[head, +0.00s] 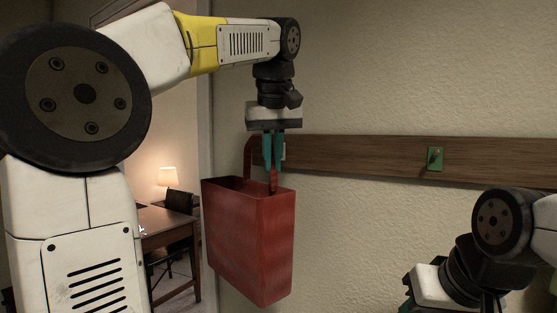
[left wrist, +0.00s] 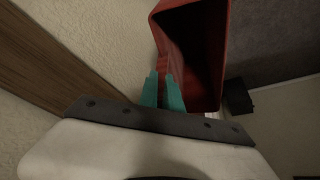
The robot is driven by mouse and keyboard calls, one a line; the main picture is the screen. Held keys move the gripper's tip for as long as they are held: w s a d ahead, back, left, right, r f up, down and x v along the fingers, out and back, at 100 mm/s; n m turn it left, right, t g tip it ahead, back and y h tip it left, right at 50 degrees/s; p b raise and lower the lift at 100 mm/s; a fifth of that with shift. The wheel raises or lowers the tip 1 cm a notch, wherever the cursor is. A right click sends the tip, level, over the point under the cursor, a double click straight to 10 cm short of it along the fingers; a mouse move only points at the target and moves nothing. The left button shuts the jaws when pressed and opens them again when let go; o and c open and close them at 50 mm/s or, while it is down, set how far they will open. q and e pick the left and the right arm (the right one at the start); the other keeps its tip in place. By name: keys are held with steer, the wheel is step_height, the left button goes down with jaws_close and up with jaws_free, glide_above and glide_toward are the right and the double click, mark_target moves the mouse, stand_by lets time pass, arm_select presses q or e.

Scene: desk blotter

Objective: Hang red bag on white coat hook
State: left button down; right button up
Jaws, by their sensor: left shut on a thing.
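The red bag (head: 250,240) hangs upright in the air in front of the wall, with its open top up. My left gripper (head: 273,165) points down, its teal fingers shut on one of the bag's handles. In the left wrist view the bag (left wrist: 222,50) shows its open mouth beyond the fingers (left wrist: 162,85).
The wooden rail (head: 350,155) runs along the textured wall. A green hook plate (head: 435,158) is on it to the right, with bare rail between. At the left, past the wall's edge, are a desk (head: 168,228), a chair (head: 180,203) and a lit lamp (head: 168,177).

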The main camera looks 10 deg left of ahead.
arm_select(q)
steer(key=shift+w+d+f, duration=0.25)
steer(key=shift+w+d, duration=0.2)
steer(key=shift+w, duration=0.7)
steer(key=shift+w+d+f, duration=0.3)
steer(key=shift+w+d, duration=0.2)
steer(key=shift+w, duration=0.65)
steer(key=shift+w+d+f, duration=0.25)
steer(key=shift+w+d, duration=0.2)
steer(key=shift+w, duration=0.7)
steer(key=c, duration=1.5)
jaws_free()
steer(key=shift+o, duration=0.2)
